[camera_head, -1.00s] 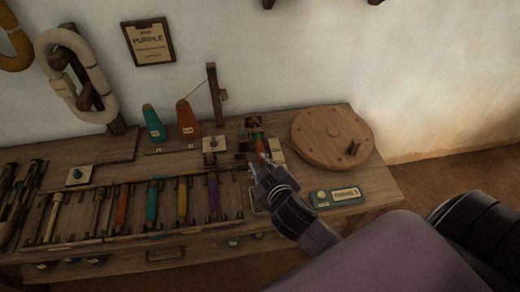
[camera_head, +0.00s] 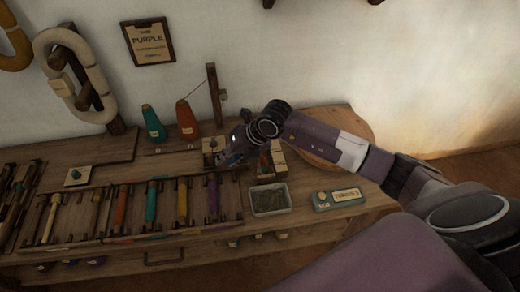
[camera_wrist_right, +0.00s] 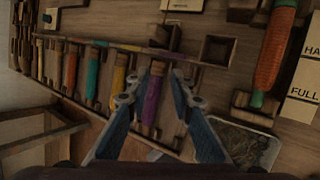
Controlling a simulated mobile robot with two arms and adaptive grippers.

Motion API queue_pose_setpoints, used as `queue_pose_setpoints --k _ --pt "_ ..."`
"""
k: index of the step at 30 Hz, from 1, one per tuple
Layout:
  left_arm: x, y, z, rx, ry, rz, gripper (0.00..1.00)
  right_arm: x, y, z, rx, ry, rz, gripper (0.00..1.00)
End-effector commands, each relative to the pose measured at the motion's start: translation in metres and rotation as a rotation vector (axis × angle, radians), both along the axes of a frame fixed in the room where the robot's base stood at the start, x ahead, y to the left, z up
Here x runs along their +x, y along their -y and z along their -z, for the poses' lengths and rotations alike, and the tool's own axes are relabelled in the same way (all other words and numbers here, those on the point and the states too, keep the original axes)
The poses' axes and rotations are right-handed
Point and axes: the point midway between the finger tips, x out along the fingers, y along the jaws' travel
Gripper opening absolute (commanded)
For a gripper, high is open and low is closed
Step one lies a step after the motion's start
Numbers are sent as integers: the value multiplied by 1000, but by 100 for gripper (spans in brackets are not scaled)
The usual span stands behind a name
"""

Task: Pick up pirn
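Several coloured pirns lie side by side in a wooden rack on the bench: yellow (camera_head: 182,202), teal (camera_head: 151,203), orange (camera_head: 122,207) and, at the right end, purple (camera_head: 213,192). My right gripper (camera_head: 234,150) is above the bench, beyond the purple pirn in the head view. In the right wrist view its two fingers (camera_wrist_right: 168,72) are apart with nothing held. The purple pirn (camera_wrist_right: 152,100) appears between them, below. Whether they touch it cannot be told. My left gripper is not in view.
A grey tray (camera_head: 270,214) with dark contents sits right of the rack. An orange wound pirn (camera_wrist_right: 275,50) is mounted near it. A wall sign (camera_head: 149,41) reads "PURPLE".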

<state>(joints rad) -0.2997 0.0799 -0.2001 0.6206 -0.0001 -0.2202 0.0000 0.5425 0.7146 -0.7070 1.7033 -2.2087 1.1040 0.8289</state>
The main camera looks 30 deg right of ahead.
Motion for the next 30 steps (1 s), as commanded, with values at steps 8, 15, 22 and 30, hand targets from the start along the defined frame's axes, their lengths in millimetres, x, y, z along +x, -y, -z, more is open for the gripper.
queue_pose_setpoints --k 8,15,22,30 --pt "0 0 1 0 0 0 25 13 130 2 -381 -68 168 21" --pt "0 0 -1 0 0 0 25 20 137 21 -399 -74 178 21" --pt "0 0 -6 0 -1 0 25 31 138 41 -397 -74 177 21" --pt "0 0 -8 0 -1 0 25 43 140 69 -396 -73 176 21"
